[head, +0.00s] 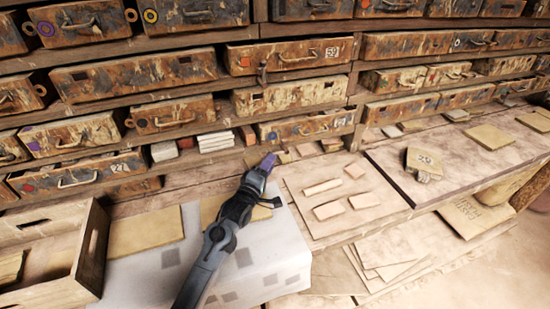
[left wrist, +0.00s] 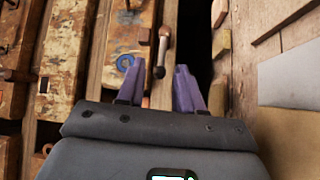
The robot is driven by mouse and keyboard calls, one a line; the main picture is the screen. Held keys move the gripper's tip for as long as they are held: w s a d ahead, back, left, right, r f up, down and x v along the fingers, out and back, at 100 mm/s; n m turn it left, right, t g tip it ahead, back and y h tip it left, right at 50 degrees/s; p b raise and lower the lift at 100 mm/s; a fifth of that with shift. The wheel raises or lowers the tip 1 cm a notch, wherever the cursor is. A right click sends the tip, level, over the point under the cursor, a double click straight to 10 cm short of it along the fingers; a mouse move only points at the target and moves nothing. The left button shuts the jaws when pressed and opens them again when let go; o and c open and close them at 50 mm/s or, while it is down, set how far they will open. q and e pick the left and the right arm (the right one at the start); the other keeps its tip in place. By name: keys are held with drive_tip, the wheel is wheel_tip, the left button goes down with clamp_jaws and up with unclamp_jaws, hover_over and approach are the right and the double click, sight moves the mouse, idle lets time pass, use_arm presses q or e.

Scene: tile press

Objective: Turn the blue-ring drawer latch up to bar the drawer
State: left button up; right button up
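The blue-ring drawer (head: 305,126) is in the lower row in the head view, with its blue ring at the left end of the front. In the left wrist view the ring (left wrist: 124,62) shows on the worn front. The latch (left wrist: 162,45), a small brown bar with a dark knob, lies along the rail beside the drawer front, not across it. My left gripper (head: 268,160) is just below the drawer's left end. In the wrist view its purple fingers (left wrist: 157,84) are open, with the knob between their tips; I cannot tell whether they touch it. My right gripper is not in view.
Other worn drawers (head: 135,76) fill the rack, one with a hanging latch (head: 262,73). Tile stacks (head: 215,142) stand left of my gripper. A wooden crate (head: 88,255) is at lower left, and a board with tiles (head: 375,207) lies to the right.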

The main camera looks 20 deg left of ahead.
sight(278, 153)
use_arm(q)
drive_tip(key=w+b, duration=0.1)
drive_tip(key=w, duration=0.3)
drive_tip(key=shift+w+d+r, duration=0.1)
drive_tip(key=shift+w, duration=0.2)
drive_tip(key=shift+d, duration=0.1)
clamp_jaws()
